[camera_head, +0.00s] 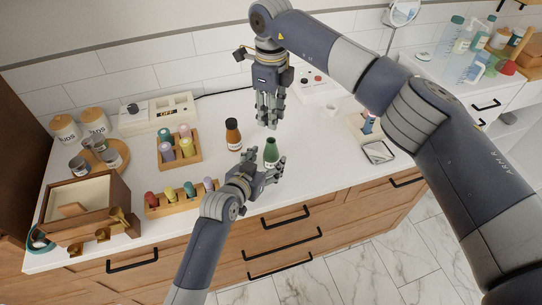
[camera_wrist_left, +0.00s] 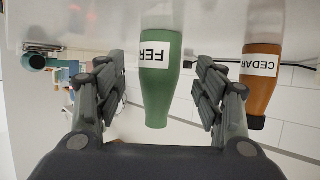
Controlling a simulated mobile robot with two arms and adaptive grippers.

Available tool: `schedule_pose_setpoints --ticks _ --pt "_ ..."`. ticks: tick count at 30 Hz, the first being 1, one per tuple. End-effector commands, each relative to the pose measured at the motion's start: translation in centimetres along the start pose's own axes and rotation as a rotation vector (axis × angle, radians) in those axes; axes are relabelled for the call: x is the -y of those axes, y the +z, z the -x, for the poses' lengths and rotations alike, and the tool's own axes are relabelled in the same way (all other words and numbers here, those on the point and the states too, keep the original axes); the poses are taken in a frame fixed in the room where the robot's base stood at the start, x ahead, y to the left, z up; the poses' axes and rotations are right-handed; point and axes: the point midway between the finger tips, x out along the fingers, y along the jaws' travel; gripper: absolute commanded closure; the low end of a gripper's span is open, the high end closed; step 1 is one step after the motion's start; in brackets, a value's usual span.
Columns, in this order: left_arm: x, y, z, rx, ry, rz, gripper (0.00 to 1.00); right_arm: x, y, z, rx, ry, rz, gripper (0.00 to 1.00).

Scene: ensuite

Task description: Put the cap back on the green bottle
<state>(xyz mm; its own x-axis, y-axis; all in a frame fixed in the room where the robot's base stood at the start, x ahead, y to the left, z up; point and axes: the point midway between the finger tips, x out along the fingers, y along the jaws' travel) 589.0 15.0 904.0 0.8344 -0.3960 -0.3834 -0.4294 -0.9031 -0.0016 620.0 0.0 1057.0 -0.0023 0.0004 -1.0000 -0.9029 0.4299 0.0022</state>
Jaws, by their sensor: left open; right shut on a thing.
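The green bottle (camera_head: 271,153) stands upright on the white counter, with no cap visible on its top. In the left wrist view the green bottle (camera_wrist_left: 158,80) appears upside down, with part of a "FER" label. My left gripper (camera_head: 267,173) is open, its fingers on either side of the bottle; gaps show beside the bottle in the wrist view. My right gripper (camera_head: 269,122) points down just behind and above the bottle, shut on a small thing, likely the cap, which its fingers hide.
A brown cedar bottle (camera_head: 233,135) with a dark cap stands close by to the left. Racks of coloured small bottles (camera_head: 180,163) and (camera_head: 180,203), a wooden box (camera_head: 85,212) and canisters (camera_head: 65,128) are farther left. A small tray (camera_head: 379,152) lies right. Counter between is clear.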

Motion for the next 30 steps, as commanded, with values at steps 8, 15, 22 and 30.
schedule_pose_setpoints --ticks 8,15,22,30 --pt "0.0 0.0 -3.0 -0.001 0.000 -0.001 0.37 0.0 0.0 0.0 0.000 0.000 0.000 0.81" --pt "0.0 0.0 -3.8 0.000 0.000 -0.001 0.37 0.0 0.0 0.0 0.000 0.000 0.000 0.81" --pt "0.0 0.0 -3.8 0.000 0.000 -0.001 0.37 0.0 0.0 0.0 0.000 0.000 0.000 0.81" --pt "0.0 0.0 -3.8 0.000 0.000 -0.001 0.96 0.0 0.0 0.0 0.000 0.000 0.000 0.81"
